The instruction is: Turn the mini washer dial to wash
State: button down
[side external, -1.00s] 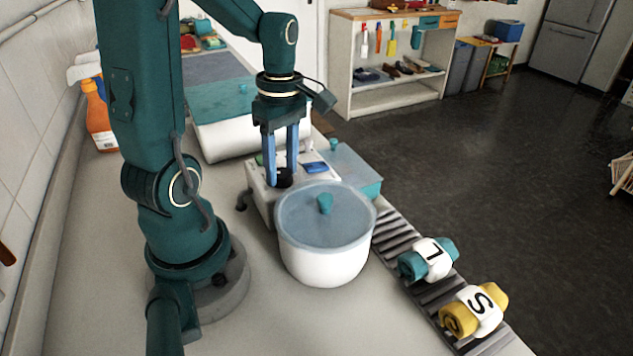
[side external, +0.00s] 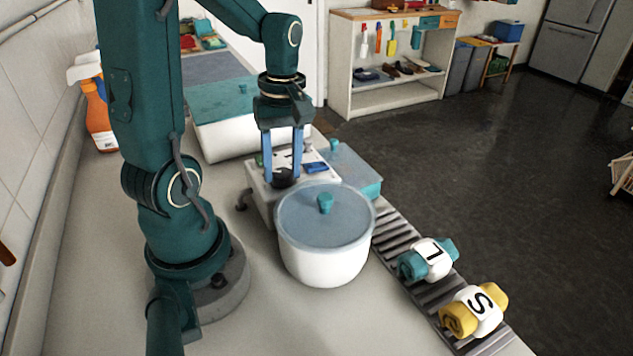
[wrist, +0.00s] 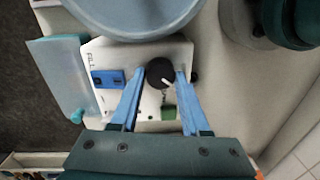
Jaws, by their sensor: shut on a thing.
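The mini washer's white control panel (wrist: 118,52) lies behind the white tub with its blue-grey lid (side external: 325,215). The black round dial (wrist: 160,72) is on this panel, with a white pointer mark toward the lower right in the wrist view. The word FILL reads at the panel's left; I cannot make out a wash label. My gripper (side external: 283,180) points down at the panel, its blue fingers on either side of the dial and shut on it. In the wrist view the gripper (wrist: 160,74) also straddles the dial. The fingers partly cover the panel.
A blue switch (wrist: 108,79) and a green patch (wrist: 168,112) sit near the dial. A translucent blue box (side external: 350,170) adjoins the panel. Rolled teal (side external: 412,265) and yellow (side external: 458,320) cloths lie on a slatted rack. An orange bottle (side external: 97,115) stands by the wall.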

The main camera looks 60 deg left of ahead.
aim_at(285, 171)
jog(key=shift+c, duration=1.9)
grip_release()
jog(key=shift+r, duration=0.1)
jog(key=shift+w+r, duration=0.2)
jog(key=shift+r, duration=2.3)
jog(key=shift+d, duration=0.1)
